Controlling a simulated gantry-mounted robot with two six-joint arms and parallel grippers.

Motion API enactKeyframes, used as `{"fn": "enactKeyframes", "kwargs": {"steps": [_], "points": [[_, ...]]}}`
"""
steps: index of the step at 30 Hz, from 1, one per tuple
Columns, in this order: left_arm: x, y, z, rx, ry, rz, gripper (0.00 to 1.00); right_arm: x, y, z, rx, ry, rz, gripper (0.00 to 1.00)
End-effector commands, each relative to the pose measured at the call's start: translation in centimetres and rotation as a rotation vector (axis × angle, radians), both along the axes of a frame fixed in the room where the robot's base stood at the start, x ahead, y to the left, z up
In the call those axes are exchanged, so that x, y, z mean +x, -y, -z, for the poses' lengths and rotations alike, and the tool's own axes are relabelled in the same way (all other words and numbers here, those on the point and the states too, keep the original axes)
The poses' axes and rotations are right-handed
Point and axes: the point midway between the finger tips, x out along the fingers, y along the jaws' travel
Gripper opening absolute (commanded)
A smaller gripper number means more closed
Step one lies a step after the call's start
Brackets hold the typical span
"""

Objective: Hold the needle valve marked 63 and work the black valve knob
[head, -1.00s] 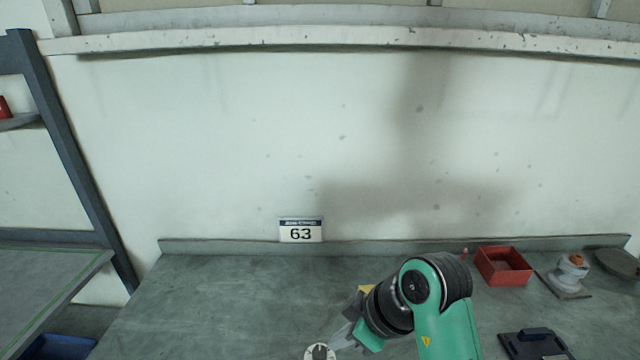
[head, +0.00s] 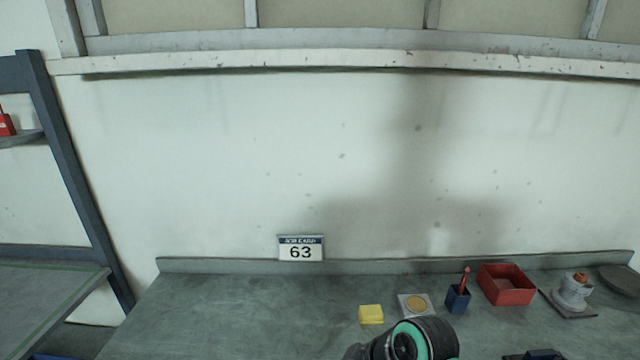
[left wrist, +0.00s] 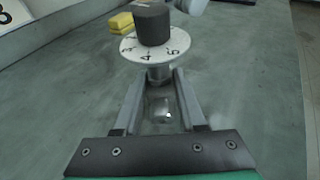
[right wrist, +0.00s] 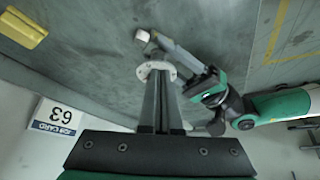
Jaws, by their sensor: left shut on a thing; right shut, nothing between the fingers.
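The needle valve, with a round white numbered dial (left wrist: 150,47) and a black knob (left wrist: 152,24) on top, stands out in front of my left gripper (left wrist: 159,82) in the left wrist view. The left fingers are shut on the valve body (left wrist: 160,105) below the dial. My right gripper (right wrist: 158,84) is shut and empty; its tips point at the dial's pale disc (right wrist: 157,70), and I cannot tell if they touch. My left arm (right wrist: 218,98) shows beyond. The head view shows the job card 63 (head: 301,248) at the wall and part of my right arm (head: 405,343), but no valve.
A yellow block (head: 371,314), a square plate with a tan disc (head: 417,306), a blue cup with a red tool (head: 458,299), a red box (head: 506,284) and a grey part with an orange top (head: 575,291) stand along the back right. The bench's left side (head: 220,315) is clear.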

Motion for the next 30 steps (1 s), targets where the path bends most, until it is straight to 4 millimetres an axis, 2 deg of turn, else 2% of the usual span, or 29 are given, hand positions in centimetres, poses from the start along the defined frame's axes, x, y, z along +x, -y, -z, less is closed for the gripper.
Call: {"fn": "enactKeyframes", "kwargs": {"steps": [30], "points": [[-0.01, 0.09, -0.13, -0.001, 0.002, 0.003, 0.1, 0.69, -1.02, -0.02, 0.001, 0.001, -0.001, 0.0]]}}
